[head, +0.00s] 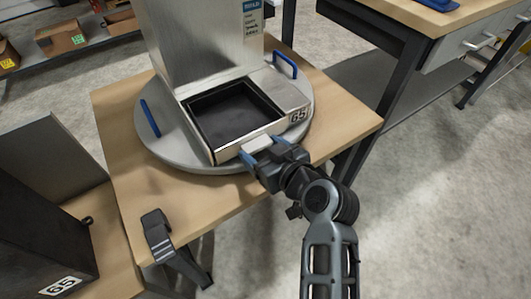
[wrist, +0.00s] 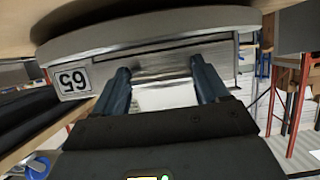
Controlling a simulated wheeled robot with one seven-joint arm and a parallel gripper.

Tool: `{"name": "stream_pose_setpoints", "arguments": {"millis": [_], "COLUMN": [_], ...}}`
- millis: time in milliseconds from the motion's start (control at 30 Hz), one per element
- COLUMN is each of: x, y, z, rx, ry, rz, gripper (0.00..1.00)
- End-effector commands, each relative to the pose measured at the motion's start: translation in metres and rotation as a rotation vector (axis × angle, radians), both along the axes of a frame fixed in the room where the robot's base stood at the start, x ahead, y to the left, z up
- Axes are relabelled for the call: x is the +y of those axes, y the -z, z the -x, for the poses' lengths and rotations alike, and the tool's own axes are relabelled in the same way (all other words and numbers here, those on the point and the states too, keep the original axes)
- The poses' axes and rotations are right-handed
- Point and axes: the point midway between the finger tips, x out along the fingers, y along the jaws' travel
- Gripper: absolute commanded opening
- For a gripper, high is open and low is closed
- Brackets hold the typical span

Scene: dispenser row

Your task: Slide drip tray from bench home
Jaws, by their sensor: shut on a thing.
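The drip tray (head: 236,112) is a square, shallow metal tray with a dark inside. It sits at the foot of a metal dispenser (head: 205,45) on a round grey plate (head: 160,152) on the wooden bench. A pale tab (head: 256,144) sticks out from the tray's front; it also shows in the wrist view (wrist: 165,97). My gripper (head: 261,151) is shut on this tab at the tray's front edge, with one finger on each side. In the wrist view, my gripper's fingers (wrist: 160,70) flank the tab below the round plate's rim. The tray looks level and seated in the dispenser base.
Blue handles (head: 150,118) (head: 286,65) stand on the round plate. A black bracket (head: 158,236) is at the bench's front edge. A dark box (head: 35,235) labelled 65 stands at lower left. Open floor (head: 440,190) lies right.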

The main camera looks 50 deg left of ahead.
Motion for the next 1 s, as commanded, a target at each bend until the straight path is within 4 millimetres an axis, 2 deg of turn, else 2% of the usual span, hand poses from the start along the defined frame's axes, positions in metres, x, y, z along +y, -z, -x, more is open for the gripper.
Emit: {"name": "stream_pose_setpoints", "arguments": {"millis": [67,100,367,667,1000], "x": [0.003,0.003,0.003,-0.002,-0.049], "y": [-0.001,-0.001,-0.001,-0.001,-0.022], "z": [-0.001,-0.001,-0.001,0.000,0.003], "rx": [-0.001,-0.001,0.000,0.001,0.000], "ry": [0.000,0.001,0.001,0.001,0.003], "rz": [-0.002,-0.002,-0.001,0.001,-0.001], "gripper": [0.01,0.76,1.00,1.00,1.00]}}
